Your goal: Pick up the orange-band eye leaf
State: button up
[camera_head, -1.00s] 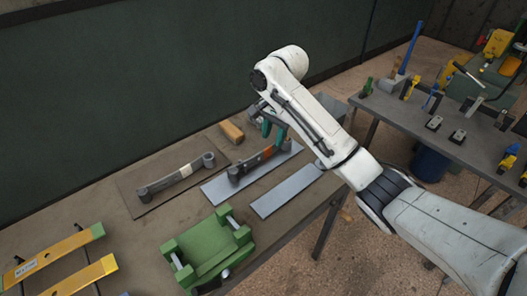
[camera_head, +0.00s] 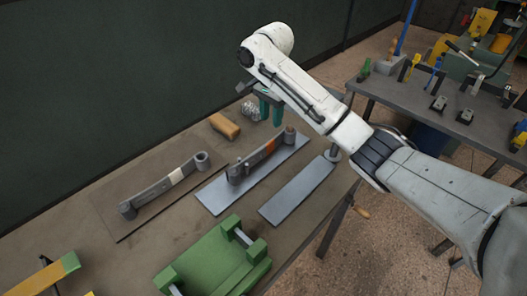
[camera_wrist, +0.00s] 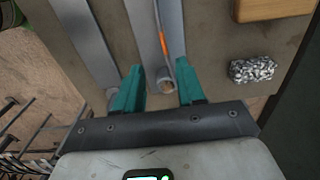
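The orange-band eye leaf (camera_head: 258,158) is a dark grey bar with rolled ends and an orange band, lying along a light grey plate (camera_head: 212,196). In the wrist view the leaf's orange band (camera_wrist: 163,42) points toward me and its near rolled eye lies between the fingers in the picture. My gripper (camera_head: 270,110) has green fingers and appears above and behind the leaf's far end. The wrist view shows my gripper (camera_wrist: 157,88) open and empty, with one finger on each side of the eye. Contact or exact height cannot be told.
A white-band leaf (camera_head: 158,188) lies to the left. A bare grey plate (camera_head: 298,192) lies to the right. A wooden block (camera_head: 224,126), a silvery crumpled lump (camera_head: 250,111) and a green fixture (camera_head: 212,266) are nearby. A second table (camera_head: 440,115) holds tools.

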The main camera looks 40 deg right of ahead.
aim_at(269, 143)
jog(key=shift+w+f, duration=0.25)
jog(key=shift+f, duration=0.5)
notch_tip(269, 143, down, 10)
jog(key=shift+p, duration=0.55)
jog(key=shift+c, duration=0.3)
jog(key=shift+a, duration=0.1)
grip_shut()
jog(key=shift+r, duration=0.1)
